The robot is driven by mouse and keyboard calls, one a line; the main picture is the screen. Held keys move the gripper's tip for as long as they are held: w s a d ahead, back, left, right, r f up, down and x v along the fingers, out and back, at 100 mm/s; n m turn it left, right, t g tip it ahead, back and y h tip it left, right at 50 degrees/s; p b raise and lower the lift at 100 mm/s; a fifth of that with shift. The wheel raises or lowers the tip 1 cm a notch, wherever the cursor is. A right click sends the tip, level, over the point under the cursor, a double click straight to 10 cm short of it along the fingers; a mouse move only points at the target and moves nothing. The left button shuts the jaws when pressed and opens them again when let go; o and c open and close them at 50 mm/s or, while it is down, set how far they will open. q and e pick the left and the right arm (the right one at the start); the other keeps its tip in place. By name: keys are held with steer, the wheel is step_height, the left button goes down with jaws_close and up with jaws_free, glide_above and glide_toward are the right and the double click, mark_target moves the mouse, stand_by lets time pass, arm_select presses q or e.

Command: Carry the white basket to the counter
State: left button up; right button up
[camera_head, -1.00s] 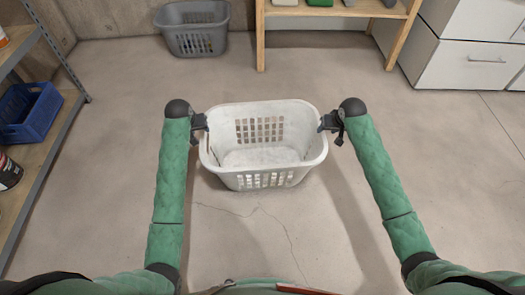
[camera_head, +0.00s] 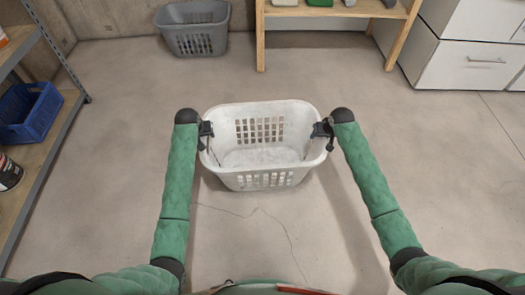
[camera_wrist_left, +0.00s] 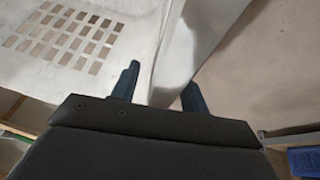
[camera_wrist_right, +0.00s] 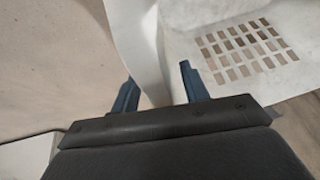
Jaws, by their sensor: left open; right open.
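The white basket (camera_head: 263,180) stands upright and empty on the floor in front of me in the head view. My left gripper (camera_head: 206,137) is open at the basket's left rim. In the left wrist view its fingers (camera_wrist_left: 160,88) stand on either side of the basket's wall (camera_wrist_left: 176,45). My right gripper (camera_head: 323,135) is open at the right rim. In the right wrist view its fingers (camera_wrist_right: 158,88) also straddle the wall (camera_wrist_right: 140,45). Whether any finger touches the wall I cannot tell.
A grey basket (camera_head: 193,42) stands by the back wall. A wooden shelf (camera_head: 335,10) and white cabinets (camera_head: 470,62) are at the back right. A metal shelf with a blue crate (camera_head: 30,112) is on the left. The floor around the white basket is clear.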

arm_select(q)
jaws_close()
arm_select(e)
jaws_close()
arm_select(q)
steer(key=shift+r, duration=0.25)
arm_select(e)
steer(key=shift+r, duration=0.2)
